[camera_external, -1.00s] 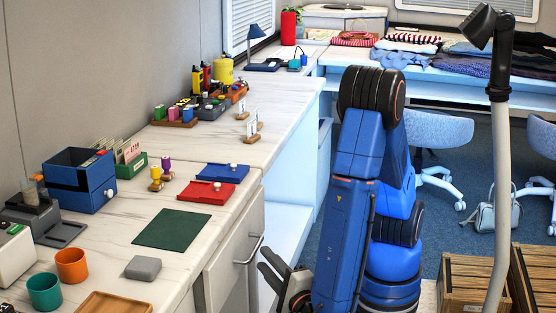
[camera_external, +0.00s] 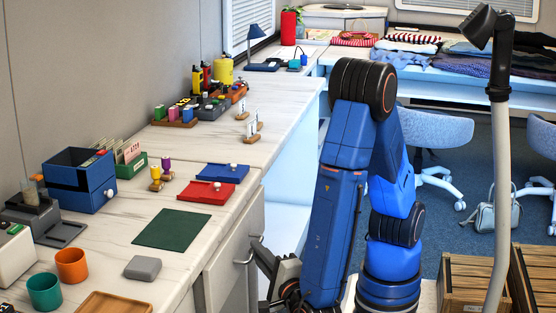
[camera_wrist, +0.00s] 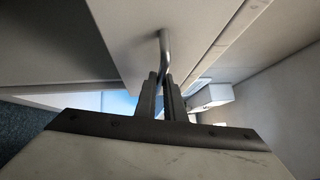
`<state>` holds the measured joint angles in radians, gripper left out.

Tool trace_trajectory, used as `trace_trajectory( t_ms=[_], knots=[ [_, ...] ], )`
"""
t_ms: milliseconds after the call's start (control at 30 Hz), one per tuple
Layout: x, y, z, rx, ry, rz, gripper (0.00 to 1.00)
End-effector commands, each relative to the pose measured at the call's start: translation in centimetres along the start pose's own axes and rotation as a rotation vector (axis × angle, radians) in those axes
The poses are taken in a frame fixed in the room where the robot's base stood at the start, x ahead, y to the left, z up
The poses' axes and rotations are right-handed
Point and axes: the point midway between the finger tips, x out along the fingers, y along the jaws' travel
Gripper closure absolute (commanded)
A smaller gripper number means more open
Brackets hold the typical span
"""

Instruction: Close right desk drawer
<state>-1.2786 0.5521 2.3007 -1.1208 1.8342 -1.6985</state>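The desk drawer's pale front (camera_external: 226,262) is on the aisle side of the marble-topped desk, with a metal handle (camera_external: 244,261). In the external view I cannot tell how far the drawer stands out. In the wrist view the curved handle (camera_wrist: 164,48) runs from the pale drawer front (camera_wrist: 128,30) down between my fingertips. My gripper (camera_external: 260,258) is at the handle, its fingers close together on both sides of it; they also show in the wrist view (camera_wrist: 161,82). My arm hides part of the desk's lower side.
A grey block (camera_external: 143,268), green mat (camera_external: 172,230), red tray (camera_external: 212,190) and blue tray (camera_external: 222,172) lie on the desktop above the drawer. Wooden crates (camera_external: 475,285) and a lamp post (camera_external: 499,150) stand to the right of my arm.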

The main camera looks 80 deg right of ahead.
Motion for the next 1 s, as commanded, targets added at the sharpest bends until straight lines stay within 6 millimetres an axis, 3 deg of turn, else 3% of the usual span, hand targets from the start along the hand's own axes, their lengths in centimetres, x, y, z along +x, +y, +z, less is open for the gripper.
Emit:
trace_trajectory(
  t_ms=[433,767,800,833,1000],
  knots=[
    [2.7,0.8,2.7,0.000,0.001,0.002,1.00],
    [3.1,0.9,3.1,0.001,-0.001,0.002,1.00],
    [3.1,0.9,3.1,0.001,-0.001,0.003,0.81],
    [3.1,0.9,3.1,0.001,-0.001,0.002,0.74],
    [3.0,0.8,3.0,0.000,-0.001,0.001,0.72]
  ],
)
